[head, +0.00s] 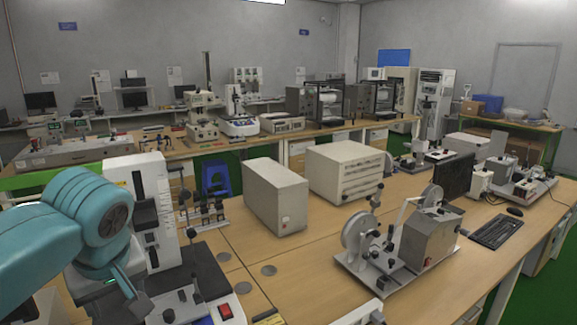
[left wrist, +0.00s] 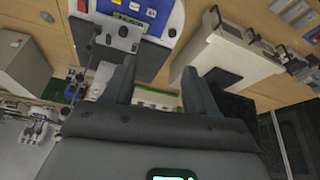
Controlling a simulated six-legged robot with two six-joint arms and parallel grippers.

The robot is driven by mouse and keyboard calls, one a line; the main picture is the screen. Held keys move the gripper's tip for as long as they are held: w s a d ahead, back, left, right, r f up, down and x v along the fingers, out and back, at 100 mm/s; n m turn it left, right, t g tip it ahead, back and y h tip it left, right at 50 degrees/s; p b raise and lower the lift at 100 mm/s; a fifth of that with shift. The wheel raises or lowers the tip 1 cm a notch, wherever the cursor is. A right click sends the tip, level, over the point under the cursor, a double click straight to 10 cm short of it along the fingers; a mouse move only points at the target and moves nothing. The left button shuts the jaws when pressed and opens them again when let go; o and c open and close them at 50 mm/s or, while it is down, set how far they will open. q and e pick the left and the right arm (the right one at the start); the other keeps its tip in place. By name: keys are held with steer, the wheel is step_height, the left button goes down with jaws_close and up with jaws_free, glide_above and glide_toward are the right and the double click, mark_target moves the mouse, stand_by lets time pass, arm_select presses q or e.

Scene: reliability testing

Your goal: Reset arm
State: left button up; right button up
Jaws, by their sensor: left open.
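My left arm, teal, comes in from the left in the head view. It is bent at a round joint, and my left gripper (head: 122,284) hangs below it, small and partly hidden by the arm. In the left wrist view the two dark fingers of my left gripper (left wrist: 157,88) stand well apart, with nothing held between them. A white upright testing machine (head: 152,205) stands just behind the arm in the head view. A red switch (head: 225,311) shows on its base. My right gripper is in neither view.
Two pale box units, one narrow (head: 275,196) and one wider (head: 345,173), stand on the wooden bench. A grey machine with a reel (head: 425,240), a keyboard (head: 497,232) and a dark monitor (head: 453,177) are to the right. Bare bench top (head: 320,290) lies at the front middle.

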arm_select(q)
steer(key=w+d+f+m+h, duration=0.1)
steer(key=w+d+f+m, duration=0.3)
steer(key=f, duration=0.6)
steer(key=s+d+f+m+g+h, duration=0.15)
steer(key=d+f, duration=0.25)
steer(key=f, duration=0.8)
steer(key=s+d+f+m+g+h, duration=0.1)
steer(key=d+f+h, duration=0.25)
steer(key=f, duration=0.85)
steer(key=s+d+f+h, duration=0.1)
steer(key=s+d+f, duration=0.1)
steer(key=s+f, duration=0.6)
steer(key=s+d+f, duration=0.2)
steer(key=s+f, duration=0.5)
steer(key=s, duration=0.2)
step_height(320, 180, down, 10)
steer(key=b, duration=1)
steer(key=shift+s+a, duration=0.25)
steer(key=shift+s, duration=0.15)
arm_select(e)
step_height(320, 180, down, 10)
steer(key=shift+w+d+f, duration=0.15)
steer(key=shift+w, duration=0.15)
arm_select(q)
steer(key=shift+g, duration=0.25)
